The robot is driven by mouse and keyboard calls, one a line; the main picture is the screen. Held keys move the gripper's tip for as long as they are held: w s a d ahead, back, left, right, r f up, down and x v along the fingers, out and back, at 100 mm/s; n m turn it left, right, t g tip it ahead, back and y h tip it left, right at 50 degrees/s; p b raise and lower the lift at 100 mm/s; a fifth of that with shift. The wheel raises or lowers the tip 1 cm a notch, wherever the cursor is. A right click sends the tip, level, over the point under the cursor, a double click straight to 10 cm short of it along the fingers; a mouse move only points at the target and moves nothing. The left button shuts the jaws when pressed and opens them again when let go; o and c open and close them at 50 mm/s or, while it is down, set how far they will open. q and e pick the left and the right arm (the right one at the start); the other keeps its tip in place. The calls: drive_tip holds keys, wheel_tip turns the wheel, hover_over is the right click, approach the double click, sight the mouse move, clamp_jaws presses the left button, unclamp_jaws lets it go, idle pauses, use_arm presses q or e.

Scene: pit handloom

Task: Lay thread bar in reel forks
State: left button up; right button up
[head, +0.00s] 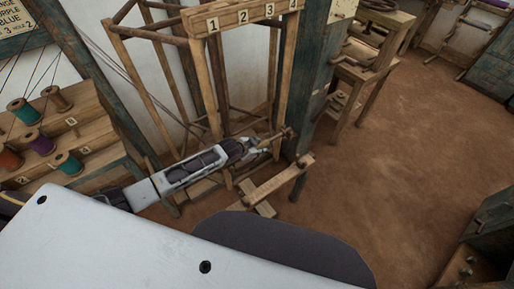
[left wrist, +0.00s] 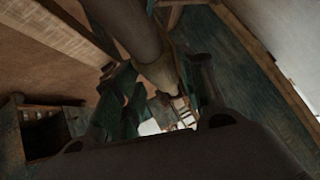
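My left gripper (head: 264,146) reaches in from the left and is at the lower right of a wooden frame with numbers on its top beam. A brown round bar (head: 286,134), which looks like the thread bar, shows at its fingertips. In the left wrist view the bar (left wrist: 145,45) runs from the top towards the centre, between the two dark fingers of the left gripper (left wrist: 165,90). A dark gap shows beside the bar, and I cannot tell whether both fingers touch it. I cannot pick out the reel forks for certain. My right gripper is not in view.
The numbered frame (head: 241,17) stands beside a blue-green post (head: 312,75). A low wooden beam (head: 280,181) lies just below the gripper. A stepped rack (head: 92,125) with coloured spools is at the left. The brown floor (head: 400,150) at the right is mostly clear.

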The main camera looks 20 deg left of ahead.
use_arm(q)
drive_tip(key=shift+o, duration=0.8)
drive_tip(key=shift+s+r, duration=0.1)
drive_tip(key=shift+s, duration=0.05)
drive_tip(key=v, duration=1.1)
drive_tip(key=shift+s+r, duration=0.2)
drive_tip(key=shift+r, duration=0.05)
drive_tip(key=shift+a, duration=0.1)
idle(0.4)
